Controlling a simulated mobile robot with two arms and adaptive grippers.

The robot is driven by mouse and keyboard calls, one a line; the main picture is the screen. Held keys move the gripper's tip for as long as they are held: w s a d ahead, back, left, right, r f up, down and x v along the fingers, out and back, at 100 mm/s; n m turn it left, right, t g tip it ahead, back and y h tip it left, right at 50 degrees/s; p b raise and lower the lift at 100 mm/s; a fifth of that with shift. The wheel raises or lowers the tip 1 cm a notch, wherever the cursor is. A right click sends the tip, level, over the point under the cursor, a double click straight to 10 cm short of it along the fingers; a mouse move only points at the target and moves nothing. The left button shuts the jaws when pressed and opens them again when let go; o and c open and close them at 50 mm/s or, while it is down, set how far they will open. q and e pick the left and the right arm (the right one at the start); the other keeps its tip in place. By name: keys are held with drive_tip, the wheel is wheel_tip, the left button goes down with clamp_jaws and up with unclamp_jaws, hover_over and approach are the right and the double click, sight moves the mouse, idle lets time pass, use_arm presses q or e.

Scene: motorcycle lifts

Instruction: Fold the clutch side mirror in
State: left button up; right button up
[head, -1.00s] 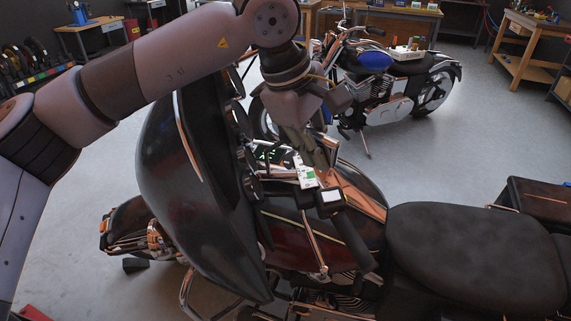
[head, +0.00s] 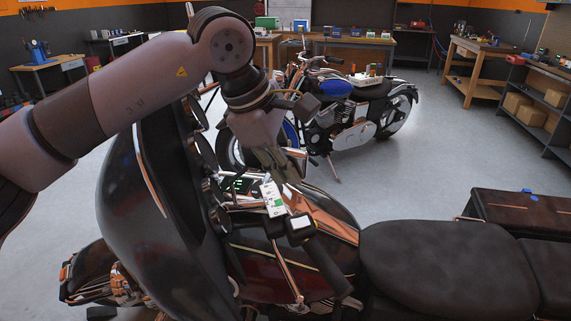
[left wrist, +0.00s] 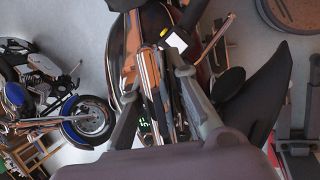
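The near motorcycle has a tall black fairing (head: 140,215) and a black handlebar grip (head: 328,265) with a small white-faced box (head: 300,224). I cannot clearly pick out the clutch side mirror in the head view. In the left wrist view a dark oval part (left wrist: 228,83) beside the fairing looks like a mirror; I cannot tell which side's. My left gripper (head: 277,168) hangs above the dash and bars, beside a white and green tag (head: 272,199). My right gripper is not in view.
A second motorcycle with a blue tank (head: 336,88) stands behind on open grey floor. The near motorcycle's black seat (head: 440,265) and brown case (head: 520,210) lie to the right. Workbenches (head: 385,45) and a shelf with boxes (head: 530,112) line the walls.

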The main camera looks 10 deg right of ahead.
use_arm(q)
drive_tip(key=o, duration=0.4)
drive_tip(key=shift+w, duration=0.15)
drive_tip(key=shift+o, duration=0.2)
drive_tip(key=shift+r, duration=0.1)
drive_tip(key=v, duration=1.2)
